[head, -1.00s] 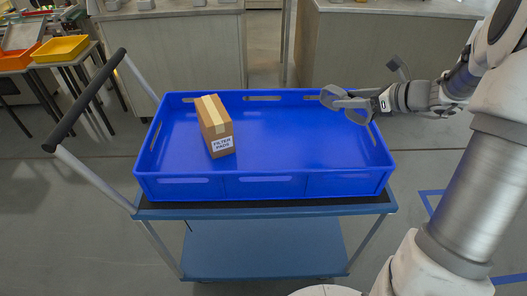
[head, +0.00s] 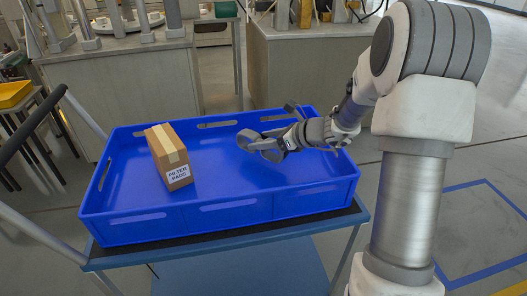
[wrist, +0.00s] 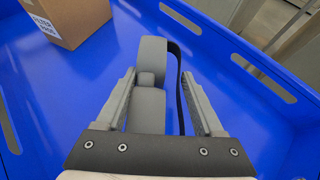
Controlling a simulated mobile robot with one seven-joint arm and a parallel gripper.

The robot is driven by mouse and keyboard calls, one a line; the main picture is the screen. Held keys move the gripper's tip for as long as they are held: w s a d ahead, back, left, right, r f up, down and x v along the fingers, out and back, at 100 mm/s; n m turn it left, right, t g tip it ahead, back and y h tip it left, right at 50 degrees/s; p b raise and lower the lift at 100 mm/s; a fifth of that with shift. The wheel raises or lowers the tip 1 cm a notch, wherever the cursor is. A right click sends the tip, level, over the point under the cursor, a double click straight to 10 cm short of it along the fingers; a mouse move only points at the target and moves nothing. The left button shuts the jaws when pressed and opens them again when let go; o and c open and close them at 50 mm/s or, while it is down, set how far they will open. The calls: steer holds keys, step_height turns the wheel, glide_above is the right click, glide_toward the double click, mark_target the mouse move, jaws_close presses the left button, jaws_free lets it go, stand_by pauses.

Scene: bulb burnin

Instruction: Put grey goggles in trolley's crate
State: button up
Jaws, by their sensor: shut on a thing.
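The grey goggles (head: 262,144) are held in my gripper (head: 286,141), over the inside of the blue crate (head: 225,215). In the wrist view the grey goggles (wrist: 148,95) sit between the two fingers of my gripper (wrist: 160,90), with a dark strap beside the right finger. The blue crate floor (wrist: 85,75) lies beyond them. I cannot tell how high the goggles are above the floor. The crate stands on the trolley's blue top deck (head: 215,240).
A cardboard box labelled filter pads (head: 168,157) stands in the crate's left part; it also shows in the wrist view (wrist: 75,18). The crate floor between box and goggles is clear. The trolley handle (head: 32,125) is at left. Cluttered counters (head: 120,75) stand behind.

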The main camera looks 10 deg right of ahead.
steer(key=shift+f+b, duration=0.45)
steer(key=shift+f, duration=1)
steer(key=shift+f, duration=0.3)
steer(key=o, duration=1.4)
steer(key=shift+r, duration=0.1)
steer(key=shift+r, duration=0.15)
steer(key=shift+r, duration=0.25)
steer(key=p+v, duration=0.3)
steer(key=v, duration=0.9)
steer(key=shift+f, duration=0.25)
